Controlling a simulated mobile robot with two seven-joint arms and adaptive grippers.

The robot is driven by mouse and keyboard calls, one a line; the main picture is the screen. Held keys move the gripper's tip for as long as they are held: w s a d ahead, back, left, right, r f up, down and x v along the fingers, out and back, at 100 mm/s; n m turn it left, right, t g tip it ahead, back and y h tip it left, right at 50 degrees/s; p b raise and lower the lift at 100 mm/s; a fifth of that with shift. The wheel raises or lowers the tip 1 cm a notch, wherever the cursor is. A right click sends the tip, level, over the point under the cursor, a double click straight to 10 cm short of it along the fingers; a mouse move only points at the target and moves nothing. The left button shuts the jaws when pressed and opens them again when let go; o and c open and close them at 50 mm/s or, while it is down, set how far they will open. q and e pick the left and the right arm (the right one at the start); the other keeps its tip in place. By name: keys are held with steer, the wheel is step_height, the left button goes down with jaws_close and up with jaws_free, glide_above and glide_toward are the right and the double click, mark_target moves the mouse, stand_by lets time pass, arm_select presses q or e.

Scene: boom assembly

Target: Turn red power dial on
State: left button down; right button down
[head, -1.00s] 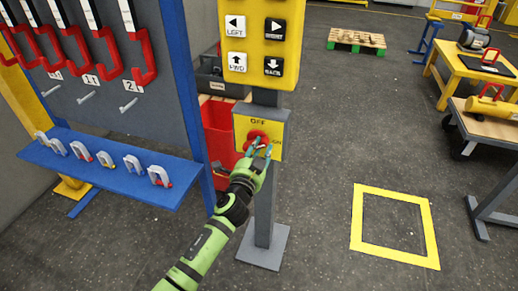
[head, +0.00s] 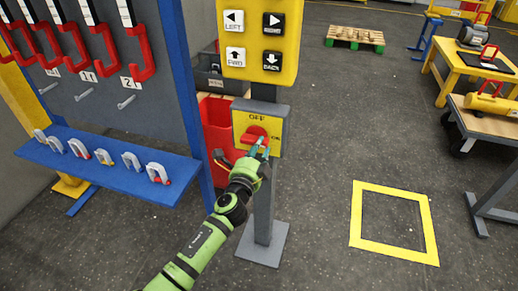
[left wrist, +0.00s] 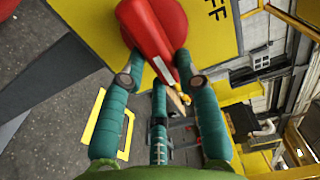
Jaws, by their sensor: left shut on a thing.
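The red power dial (head: 254,134) sits on a yellow plate (head: 240,121) marked OFF at the top and ON at the right, on a grey post. In the head view its handle lies roughly level, towards the ON side. My left gripper (head: 262,149) reaches it from below and is shut on the handle. In the left wrist view the dial's red handle (left wrist: 148,35) runs down between two teal fingers of the gripper (left wrist: 160,78). The fingers hide part of the dial in the head view. My right gripper is not in view.
A yellow button panel (head: 257,82) is above the dial. A red bin (head: 217,133) stands behind the post. A blue shelf (head: 105,170) with several shackles is at the left. The floor to the right is clear around a yellow square outline (head: 395,254).

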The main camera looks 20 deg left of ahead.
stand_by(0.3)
arm_select(q)
steer(key=c, duration=0.9)
jaws_free()
steer(key=s, duration=1.2)
steer(key=shift+a, duration=0.2)
